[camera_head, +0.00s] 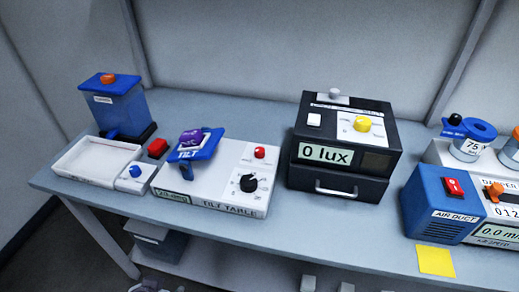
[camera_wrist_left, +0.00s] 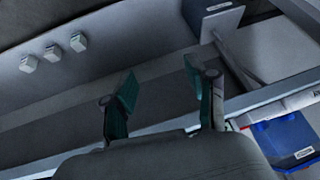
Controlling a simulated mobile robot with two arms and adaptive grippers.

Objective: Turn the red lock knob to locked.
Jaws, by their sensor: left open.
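The small red knob (camera_head: 259,152) stands on the white panel of the tilt table (camera_head: 232,204), above a black dial (camera_head: 248,183). Its pointer direction is too small to read. My left gripper (camera_wrist_left: 160,85) is open and empty in the left wrist view, with its two dark green fingers well apart. It is over the lower shelf area, away from the knob, which I cannot make out in that view. A small part of what may be this gripper shows at the bottom edge of the head view. My right gripper is not in view.
A blue tilting plate (camera_head: 195,147) with a purple block (camera_head: 190,137) sits left of the knob. A black lux box (camera_head: 340,150) stands close on the right. A grey bin (camera_head: 157,243) and white cubes (camera_wrist_left: 53,53) are on the lower shelf. The table's front edge is near.

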